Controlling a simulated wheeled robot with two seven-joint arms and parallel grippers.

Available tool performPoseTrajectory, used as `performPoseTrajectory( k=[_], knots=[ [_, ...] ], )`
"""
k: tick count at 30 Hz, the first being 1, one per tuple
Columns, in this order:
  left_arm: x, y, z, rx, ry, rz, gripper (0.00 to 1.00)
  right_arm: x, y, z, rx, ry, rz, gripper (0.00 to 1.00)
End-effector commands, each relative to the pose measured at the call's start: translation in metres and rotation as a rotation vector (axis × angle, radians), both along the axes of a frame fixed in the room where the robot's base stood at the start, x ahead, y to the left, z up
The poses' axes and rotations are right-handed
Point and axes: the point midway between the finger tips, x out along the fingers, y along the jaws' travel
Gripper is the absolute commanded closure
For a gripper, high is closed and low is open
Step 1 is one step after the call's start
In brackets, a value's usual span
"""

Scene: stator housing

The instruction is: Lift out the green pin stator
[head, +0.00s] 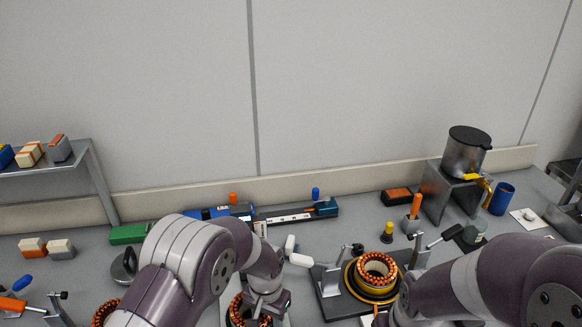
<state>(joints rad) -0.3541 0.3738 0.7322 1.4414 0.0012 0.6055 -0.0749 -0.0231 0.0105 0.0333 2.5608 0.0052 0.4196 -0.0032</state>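Several stators with copper-coloured windings show. One stator (377,268) sits in a yellow-rimmed ring on a dark fixture right of centre. A second stator (240,312) is at the bottom edge, partly covered by my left arm. A third stator (104,314) is at the lower left, partly hidden. I cannot make out a green pin on any of them. My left gripper (266,303) points down just above and beside the second stator; its fingers are too hidden to judge. My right arm comes in from the right, and its gripper is out of view below the bottom edge.
A metal pot (466,152) on a stand, a blue cup (502,198) and an orange-handled tool (416,207) stand at the right. A shelf (60,155) is at the left. A green block (128,234) lies behind my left arm.

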Motion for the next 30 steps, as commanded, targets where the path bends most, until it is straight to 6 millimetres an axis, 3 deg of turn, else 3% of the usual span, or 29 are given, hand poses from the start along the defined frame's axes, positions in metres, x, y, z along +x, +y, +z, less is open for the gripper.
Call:
performPoseTrajectory(
  k=[30],
  knots=[
    [0.0023, -0.0038, 0.0059, -0.003, -0.011, 0.000, 0.57, 0.0003, 0.0000, 0.0087, 0.000, -0.001, 0.000, 0.47]
  ],
)
